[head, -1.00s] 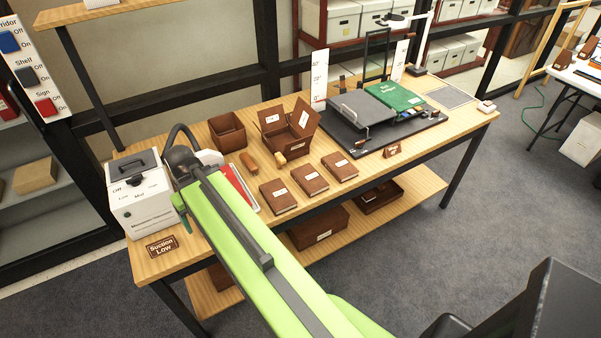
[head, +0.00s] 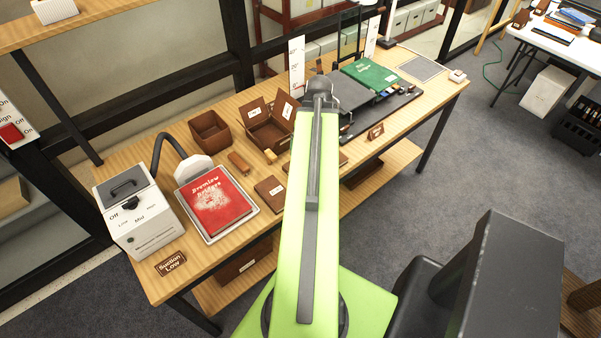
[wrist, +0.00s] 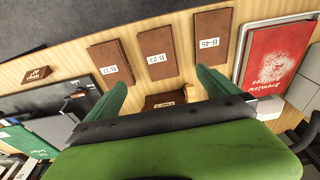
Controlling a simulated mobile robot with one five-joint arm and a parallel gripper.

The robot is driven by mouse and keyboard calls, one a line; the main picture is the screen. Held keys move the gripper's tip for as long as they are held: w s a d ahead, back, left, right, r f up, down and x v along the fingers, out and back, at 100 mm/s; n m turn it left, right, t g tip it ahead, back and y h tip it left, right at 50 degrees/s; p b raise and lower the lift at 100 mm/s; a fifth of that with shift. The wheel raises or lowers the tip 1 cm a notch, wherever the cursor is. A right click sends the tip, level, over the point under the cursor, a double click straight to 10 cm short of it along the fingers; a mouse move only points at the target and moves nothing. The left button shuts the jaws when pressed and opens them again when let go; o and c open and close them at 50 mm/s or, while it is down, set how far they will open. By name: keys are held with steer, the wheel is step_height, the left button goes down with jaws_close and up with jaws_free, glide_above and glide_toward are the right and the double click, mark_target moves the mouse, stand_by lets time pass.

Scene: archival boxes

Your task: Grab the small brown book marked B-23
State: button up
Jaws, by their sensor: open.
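The brown book marked B-23 (wrist: 157,40) lies flat in the middle of a row of three brown books in the wrist view. The book at its left (wrist: 113,55) has a label I read as B-37, and the one at its right (wrist: 212,25) reads B-45. My gripper (wrist: 162,77) is open and empty, its green fingers apart on either side of the B-23 book's labelled end in the picture. It appears above the books, not touching. In the head view my arm hides B-23; the B-45 book (head: 270,188) shows left of the arm.
A red book (head: 217,205) lies on a tray beside the white suction unit (head: 137,215). An open brown box (head: 210,131) and a flapped box (head: 262,137) stand behind the books. A green book (head: 371,75) lies on a dark press at right.

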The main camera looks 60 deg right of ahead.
steer(key=f+b, duration=0.3)
steer(key=w+f+b, duration=0.1)
steer(key=f+b, duration=0.2)
steer(key=f, duration=0.1)
steer(key=w+f+b, duration=0.1)
steer(key=f+b, duration=0.2)
steer(key=f, duration=0.1)
steer(key=shift+d+b, duration=0.15)
steer(key=shift+b, duration=0.25)
steer(key=shift+s+r, duration=0.1)
steer(key=f+b, duration=0.5)
steer(key=shift+w+d+f, duration=0.2)
steer(key=shift+w+d, duration=0.05)
steer(key=shift+w, duration=0.05)
steer(key=shift+r, duration=0.2)
steer(key=shift+c, duration=0.3)
steer(key=c, duration=1.5)
